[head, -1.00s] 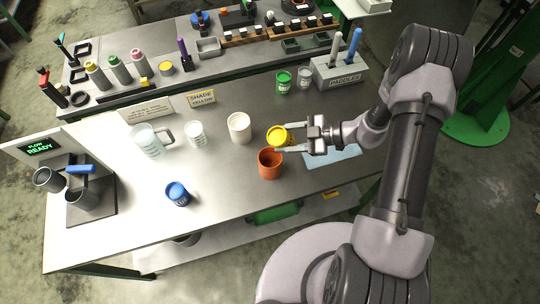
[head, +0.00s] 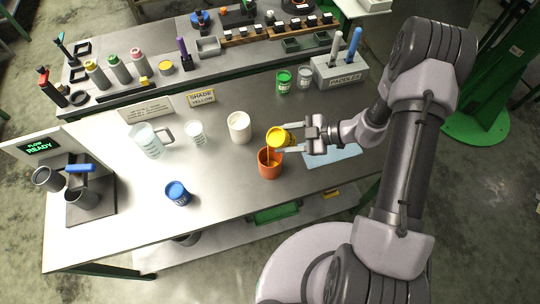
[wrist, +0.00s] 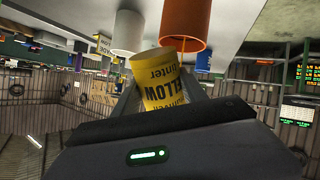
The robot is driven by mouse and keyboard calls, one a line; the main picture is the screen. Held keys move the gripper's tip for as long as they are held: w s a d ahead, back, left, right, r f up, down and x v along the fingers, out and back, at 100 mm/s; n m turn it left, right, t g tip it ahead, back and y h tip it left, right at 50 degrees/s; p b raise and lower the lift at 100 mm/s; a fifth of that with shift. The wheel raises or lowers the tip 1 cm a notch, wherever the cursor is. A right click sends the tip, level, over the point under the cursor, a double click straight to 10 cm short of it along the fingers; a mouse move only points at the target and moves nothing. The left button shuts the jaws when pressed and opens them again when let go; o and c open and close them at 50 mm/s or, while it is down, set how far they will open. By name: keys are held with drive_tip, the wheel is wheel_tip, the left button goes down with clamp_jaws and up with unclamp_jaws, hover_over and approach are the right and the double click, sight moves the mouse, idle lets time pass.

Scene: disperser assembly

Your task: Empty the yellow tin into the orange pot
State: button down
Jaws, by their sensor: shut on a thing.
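The yellow tin (head: 279,138) is held in the air, tilted, above the orange pot (head: 269,165). A thin orange-yellow stream runs from the tin down into the pot in the head view. My gripper (head: 290,144) is shut on the tin, with a finger on either side of it. In the wrist view the yellow tin (wrist: 160,82) sits between my fingers with its label upside down. The orange pot (wrist: 187,25) shows beyond it there. The level inside the pot cannot be made out.
A white cup (head: 240,128) stands just left of the pot. A blue tin (head: 178,194) stands front left, and a green tin (head: 284,82) stands behind near the paddle block (head: 340,72). A light blue mat (head: 333,157) lies right of the pot. The front middle of the table is clear.

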drive_tip(key=shift+f+n+t+h+b, duration=0.3)
drive_tip(key=shift+f+n+h+b, duration=0.15)
drive_tip(key=shift+h+b, duration=0.5)
idle(2.1)
drive_tip(key=shift+r+n+t+h+b, duration=0.35)
drive_tip(key=shift+h+b, duration=0.3)
drive_tip(key=shift+b, duration=0.25)
idle(1.6)
drive_tip(key=shift+f+h+b, duration=0.25)
drive_tip(key=shift+h+b, duration=0.25)
drive_tip(key=shift+b, duration=1.25)
idle(0.7)
